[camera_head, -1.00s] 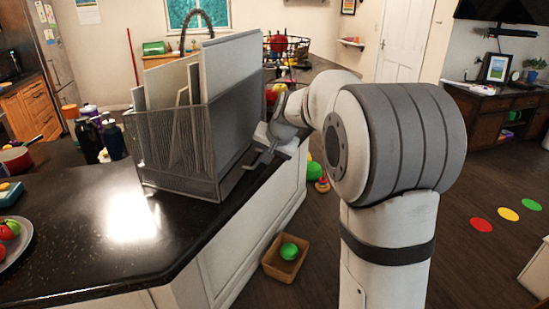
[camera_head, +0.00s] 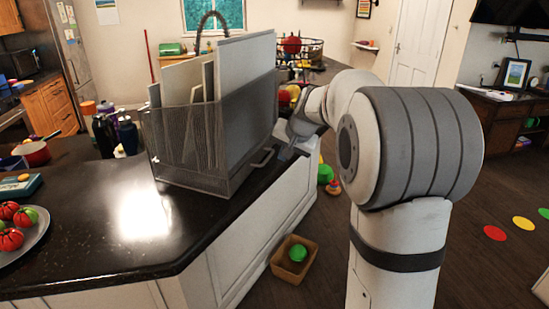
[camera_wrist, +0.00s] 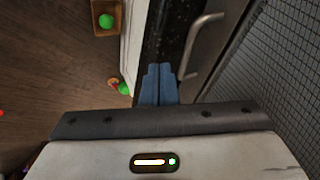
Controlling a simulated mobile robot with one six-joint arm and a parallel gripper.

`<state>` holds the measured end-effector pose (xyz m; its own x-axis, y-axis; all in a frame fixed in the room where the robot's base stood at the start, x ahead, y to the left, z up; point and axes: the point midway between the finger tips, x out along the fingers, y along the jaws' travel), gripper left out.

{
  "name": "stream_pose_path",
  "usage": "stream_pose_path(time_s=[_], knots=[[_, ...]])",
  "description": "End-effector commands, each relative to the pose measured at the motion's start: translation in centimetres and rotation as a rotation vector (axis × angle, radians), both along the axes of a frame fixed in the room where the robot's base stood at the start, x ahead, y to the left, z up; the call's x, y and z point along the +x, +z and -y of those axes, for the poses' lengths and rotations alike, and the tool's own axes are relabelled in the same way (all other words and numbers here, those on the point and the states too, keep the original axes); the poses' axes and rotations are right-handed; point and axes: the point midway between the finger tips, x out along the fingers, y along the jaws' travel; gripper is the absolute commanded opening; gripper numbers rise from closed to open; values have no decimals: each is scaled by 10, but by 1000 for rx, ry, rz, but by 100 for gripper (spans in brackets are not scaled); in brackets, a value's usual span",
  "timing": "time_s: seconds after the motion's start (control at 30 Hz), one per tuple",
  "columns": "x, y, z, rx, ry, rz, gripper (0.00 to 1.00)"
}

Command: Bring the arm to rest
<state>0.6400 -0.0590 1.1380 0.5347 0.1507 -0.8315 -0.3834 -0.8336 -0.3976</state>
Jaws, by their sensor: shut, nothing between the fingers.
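My arm reaches out from the right of the head view, bent at the elbow. My gripper (camera_head: 288,147) is at the counter's edge, close beside the right side of a grey mesh rack (camera_head: 190,175). In the wrist view its two blue-grey fingers (camera_wrist: 158,72) are together with nothing between them. They point along the dark counter edge, beside the rack's metal handle (camera_wrist: 187,50). I cannot tell whether they touch the handle or the counter.
The rack holds several upright boards (camera_head: 245,75) on the black counter (camera_head: 110,250). A plate (camera_head: 30,248) of tomatoes lies at left. Below the counter, a box (camera_head: 293,270) holds a green ball (camera_head: 298,252). Open floor lies to the right.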

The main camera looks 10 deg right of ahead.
Motion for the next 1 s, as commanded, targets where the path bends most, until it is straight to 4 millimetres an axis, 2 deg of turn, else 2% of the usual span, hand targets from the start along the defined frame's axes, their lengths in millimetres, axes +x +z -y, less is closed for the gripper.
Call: stream_pose_path(time_s=[0.03,0.3,0.43,0.6,0.73,0.83,0.97,1.0], knots=[[-6,6,7,1,-4,3,0],[-40,57,14,0,0,-1,0],[-50,72,15,-1,2,-3,0],[-56,82,17,-1,3,-6,0],[-61,81,14,-6,10,-12,0],[-83,70,1,-34,45,-37,0],[-141,40,-23,-108,133,-98,0],[-163,28,-30,-136,169,-120,0]])
